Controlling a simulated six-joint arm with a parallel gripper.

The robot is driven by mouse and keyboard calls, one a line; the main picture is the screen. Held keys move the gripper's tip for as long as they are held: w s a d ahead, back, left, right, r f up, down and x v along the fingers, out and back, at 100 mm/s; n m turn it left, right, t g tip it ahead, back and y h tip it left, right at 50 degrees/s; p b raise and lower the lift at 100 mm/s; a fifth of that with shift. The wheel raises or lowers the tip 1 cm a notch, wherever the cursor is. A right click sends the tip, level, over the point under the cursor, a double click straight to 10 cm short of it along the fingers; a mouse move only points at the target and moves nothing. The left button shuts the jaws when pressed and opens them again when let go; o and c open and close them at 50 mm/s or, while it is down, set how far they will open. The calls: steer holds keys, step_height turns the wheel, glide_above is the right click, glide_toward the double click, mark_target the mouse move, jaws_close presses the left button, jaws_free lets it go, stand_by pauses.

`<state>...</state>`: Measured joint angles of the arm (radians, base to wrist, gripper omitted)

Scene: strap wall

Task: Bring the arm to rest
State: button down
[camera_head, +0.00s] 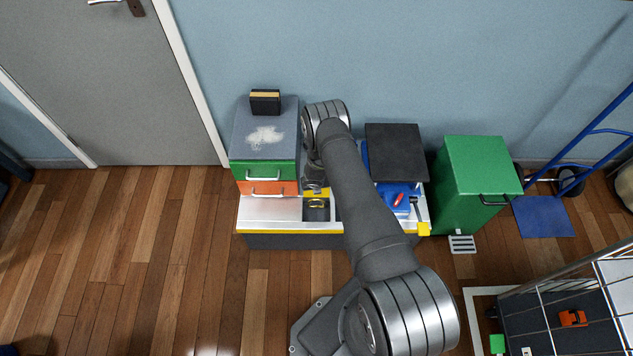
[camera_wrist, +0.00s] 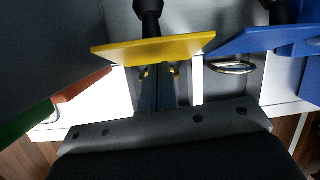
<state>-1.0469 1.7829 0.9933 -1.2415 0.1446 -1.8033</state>
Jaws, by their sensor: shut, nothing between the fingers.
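My gripper (camera_wrist: 158,85) is shut and empty in the wrist view, its two fingers side by side beyond the dark gripper body. In the head view the gripper (camera_head: 314,186) is low over the bench (camera_head: 290,240), just right of the drawer fronts, partly hidden by my arm. A yellow plate (camera_wrist: 150,50) with a black stem lies across the view just past the fingertips; I cannot tell whether they touch. My arm reaches over the middle of the bench.
A green drawer (camera_head: 262,173) and orange drawer (camera_head: 268,188) are on the left. A black-and-yellow block (camera_head: 265,102) stands on the cabinet. A metal ring (camera_wrist: 232,67), blue part (camera_wrist: 275,40), black panel (camera_head: 397,150) and green bin (camera_head: 478,180) are on the right.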

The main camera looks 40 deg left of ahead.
steer(key=shift+w+a+r, duration=0.15)
steer(key=shift+a+r, duration=0.05)
steer(key=shift+r, duration=0.4)
steer(key=shift+w+a+r, duration=0.15)
steer(key=shift+r, duration=0.45)
steer(key=shift+f, duration=0.1)
steer(key=shift+s+d+f, duration=0.3)
steer(key=shift+d+f, duration=0.05)
steer(key=shift+f, duration=0.65)
steer(key=shift+s+d+f, duration=0.35)
steer(key=shift+f, duration=0.65)
steer(key=shift+s+d+f, duration=0.3)
steer(key=shift+d+f, duration=0.05)
steer(key=shift+f, duration=0.65)
